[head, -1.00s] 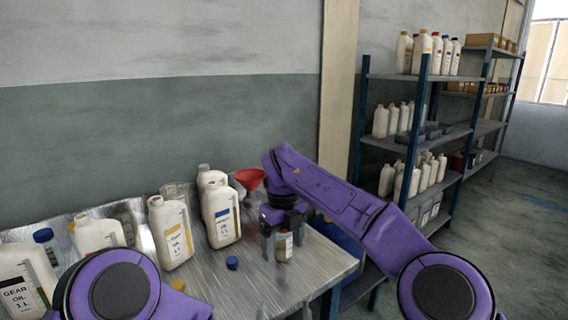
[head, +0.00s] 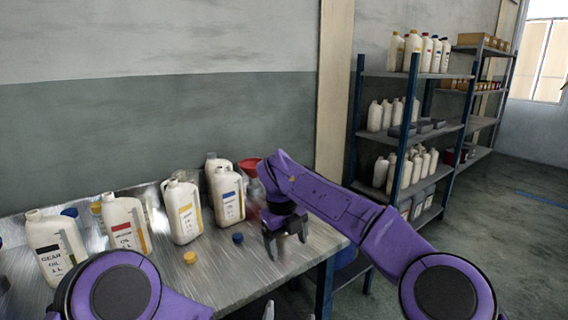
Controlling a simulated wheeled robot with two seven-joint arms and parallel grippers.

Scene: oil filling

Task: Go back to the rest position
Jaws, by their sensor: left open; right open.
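My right gripper (head: 286,244) is open and empty, pointing down over the right end of the metal table. My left gripper (head: 290,314) shows only as dark fingertips at the bottom edge, open, in front of the table; the rest is cut off by the frame. My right arm's purple links cross the view on the right. A red funnel (head: 248,167) stands just left of my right arm and is partly hidden by it.
Oil bottles stand on the table (head: 215,275): gear oil (head: 55,245), red-label (head: 127,225), yellow-label (head: 183,210) and blue-label (head: 228,195). Yellow (head: 189,257) and blue (head: 238,238) caps lie in front. A loaded shelf rack (head: 410,140) stands right; floor beyond is open.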

